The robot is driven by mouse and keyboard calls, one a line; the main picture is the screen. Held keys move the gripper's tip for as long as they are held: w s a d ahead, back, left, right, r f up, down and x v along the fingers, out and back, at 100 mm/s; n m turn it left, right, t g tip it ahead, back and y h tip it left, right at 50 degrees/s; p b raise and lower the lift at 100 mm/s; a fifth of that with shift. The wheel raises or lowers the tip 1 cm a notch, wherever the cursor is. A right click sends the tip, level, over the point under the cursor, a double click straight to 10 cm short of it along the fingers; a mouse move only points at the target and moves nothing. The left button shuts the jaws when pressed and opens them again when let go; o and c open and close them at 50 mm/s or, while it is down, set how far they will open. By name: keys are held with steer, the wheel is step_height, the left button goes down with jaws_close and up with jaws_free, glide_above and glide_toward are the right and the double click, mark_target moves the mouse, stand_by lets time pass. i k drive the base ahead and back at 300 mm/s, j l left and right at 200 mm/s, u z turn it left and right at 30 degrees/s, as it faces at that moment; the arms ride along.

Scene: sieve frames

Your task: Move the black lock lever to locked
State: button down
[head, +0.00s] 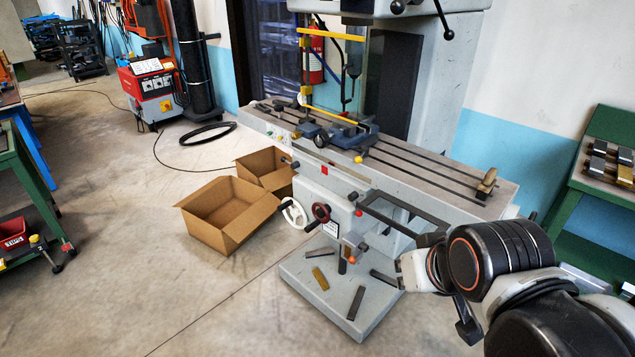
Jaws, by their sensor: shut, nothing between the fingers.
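The milling machine (350,175) stands in the middle of the view. A short dark lever-like bar (342,266) hangs below a small grey block on its front, above the base; it may be the black lock lever, but it is too small to be sure. My arm comes in from the lower right, and my gripper (403,268) is at its pale end, to the right of that bar and apart from it in the picture. It is shut and holds nothing. The fingertips are hard to make out against the machine.
A white handwheel (294,213) and a dark red-centred one (321,212) stick out at the machine's front. A dark bar frame (385,218) juts out above my gripper. Loose bars lie on the machine base (309,293). Open cardboard boxes (228,213) stand left; floor in front is clear.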

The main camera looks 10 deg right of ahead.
mark_target(294, 165)
steer(key=z, duration=0.45)
steer(key=i+j+z, duration=0.15)
steer(key=j+z, duration=0.35)
steer(key=j, duration=0.15)
steer(key=j+z, duration=0.45)
steer(key=j, duration=1.3)
steer(key=i+j+u, duration=0.1)
steer(key=j, duration=1)
steer(key=l+z, duration=0.25)
steer(key=l, duration=0.55)
